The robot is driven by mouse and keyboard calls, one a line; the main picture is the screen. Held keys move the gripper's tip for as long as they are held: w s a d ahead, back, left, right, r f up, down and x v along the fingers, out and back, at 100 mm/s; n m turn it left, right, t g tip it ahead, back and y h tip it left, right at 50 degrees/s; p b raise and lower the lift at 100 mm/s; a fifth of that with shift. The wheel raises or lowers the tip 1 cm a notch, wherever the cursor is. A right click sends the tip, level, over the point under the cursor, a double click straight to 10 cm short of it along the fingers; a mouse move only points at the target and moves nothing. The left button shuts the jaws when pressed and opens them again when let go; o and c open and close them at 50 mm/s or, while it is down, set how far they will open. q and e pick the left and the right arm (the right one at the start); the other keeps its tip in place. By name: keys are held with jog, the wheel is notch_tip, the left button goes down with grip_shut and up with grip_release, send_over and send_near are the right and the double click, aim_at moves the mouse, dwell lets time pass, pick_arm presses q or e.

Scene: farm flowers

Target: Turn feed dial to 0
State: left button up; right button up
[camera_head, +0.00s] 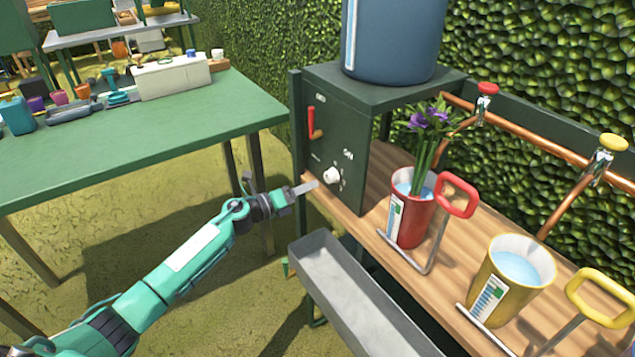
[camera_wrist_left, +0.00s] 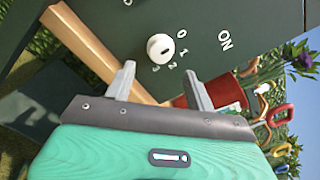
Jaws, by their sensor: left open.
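The feed dial (camera_head: 331,175) is a white round knob on the front of a dark green box (camera_head: 345,135). In the left wrist view the dial (camera_wrist_left: 160,47) has a dark mark on its face, with 0, 1, 2 and 3 printed around it; I cannot tell surely which number the mark points to. My left gripper (camera_head: 304,188) is open and empty, just short of the dial. In the left wrist view its two fingers (camera_wrist_left: 160,85) are spread, with the dial beyond them and apart from both. My right gripper is not in view.
A red lever (camera_head: 311,122) is on the same box, above the dial. A blue tank (camera_head: 393,40) sits on top. A red bucket with purple flowers (camera_head: 408,215) and a yellow bucket (camera_head: 508,282) stand to the right. A grey trough (camera_head: 350,295) lies below.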

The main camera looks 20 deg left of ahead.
pick_arm(q)
jog(key=v, duration=0.7)
jog(key=shift+s+a, duration=0.2)
jog(key=shift+s, duration=0.1)
